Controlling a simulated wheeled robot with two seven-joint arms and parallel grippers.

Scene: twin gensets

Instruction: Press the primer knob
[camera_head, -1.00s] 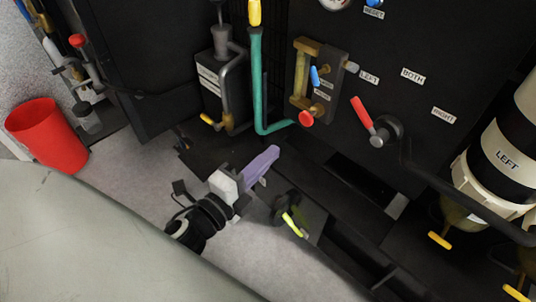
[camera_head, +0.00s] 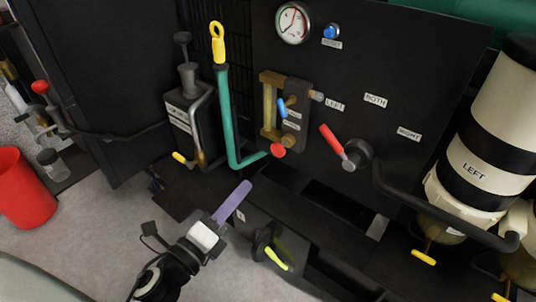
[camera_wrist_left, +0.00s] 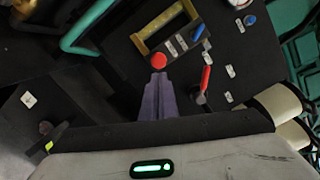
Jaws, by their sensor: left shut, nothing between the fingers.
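A red round knob (camera_head: 277,150) sits at the lower end of a brass fitting on the black panel, at the end of a green pipe. In the left wrist view the red knob (camera_wrist_left: 159,62) is straight ahead of the fingertips. I cannot read a primer label on it. My left gripper (camera_head: 247,185), with purple fingers, is shut and empty. It points up towards the knob, below and left of it in the head view, with a gap visible. The fingers also show in the left wrist view (camera_wrist_left: 159,78). My right gripper is not in view.
A red lever (camera_head: 333,139) and a blue knob (camera_head: 282,106) are close by on the panel. A teal pipe (camera_head: 227,115) with a yellow handle runs left of the fitting. Cream-and-black filters (camera_head: 482,150) stand at right. A red bucket (camera_head: 24,190) stands at left.

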